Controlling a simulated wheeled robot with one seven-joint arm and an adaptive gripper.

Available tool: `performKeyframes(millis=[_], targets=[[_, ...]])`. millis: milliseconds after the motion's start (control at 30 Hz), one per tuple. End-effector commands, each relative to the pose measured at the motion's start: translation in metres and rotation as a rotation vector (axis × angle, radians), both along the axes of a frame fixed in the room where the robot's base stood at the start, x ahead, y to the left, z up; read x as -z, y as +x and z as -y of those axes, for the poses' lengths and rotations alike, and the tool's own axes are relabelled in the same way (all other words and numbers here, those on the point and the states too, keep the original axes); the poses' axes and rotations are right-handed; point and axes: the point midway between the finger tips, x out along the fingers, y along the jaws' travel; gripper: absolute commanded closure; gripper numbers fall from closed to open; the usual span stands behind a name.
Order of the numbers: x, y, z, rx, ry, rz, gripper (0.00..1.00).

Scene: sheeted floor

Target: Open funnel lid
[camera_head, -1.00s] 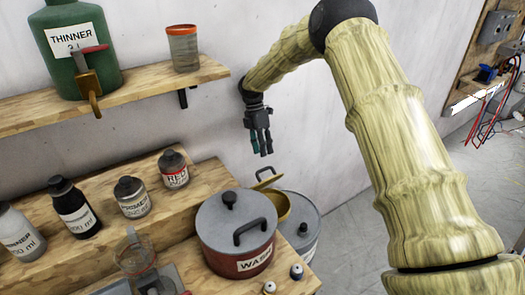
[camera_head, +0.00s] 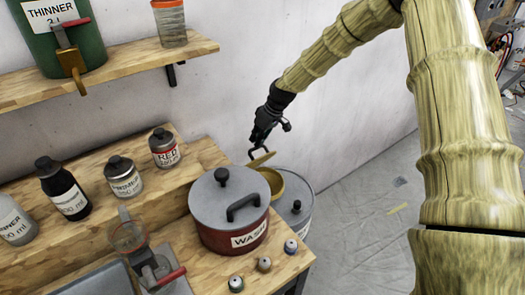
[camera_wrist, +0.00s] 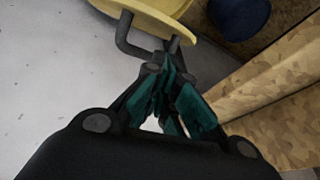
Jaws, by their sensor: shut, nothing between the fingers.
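A yellow funnel (camera_head: 276,184) sits on the grey drum (camera_head: 299,208) behind the wash pot. Its yellow lid (camera_head: 263,160) looks tilted up at the back, with a dark bent handle on it. In the wrist view the underlit yellow lid (camera_wrist: 160,14) fills the top edge, and its black handle (camera_wrist: 126,38) hangs down from it. My gripper (camera_head: 260,140) is just above the lid in the head view. In the wrist view my gripper (camera_wrist: 166,66) has its green-padded fingers shut and empty, close to the handle. I cannot tell whether they touch it.
A red wash pot (camera_head: 232,236) with a grey lid stands on the wooden bench in front of the funnel. Small paint pots (camera_head: 264,264) sit at the bench edge. A shelf (camera_head: 130,72) is at upper left. Open floor (camera_head: 385,225) lies to the right.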

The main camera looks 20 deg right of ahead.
Motion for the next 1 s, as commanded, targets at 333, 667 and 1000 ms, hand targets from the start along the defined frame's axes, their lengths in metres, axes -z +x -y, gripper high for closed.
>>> performKeyframes(millis=[333, 667, 1000], targets=[[-0.006, -0.03, 0.01, 0.776, 0.33, 0.004, 1.0], [-0.019, -0.069, 0.029, 1.41, 0.663, -0.04, 1.0], [-0.021, -0.08, 0.035, 1.579, 0.762, -0.055, 1.0]])
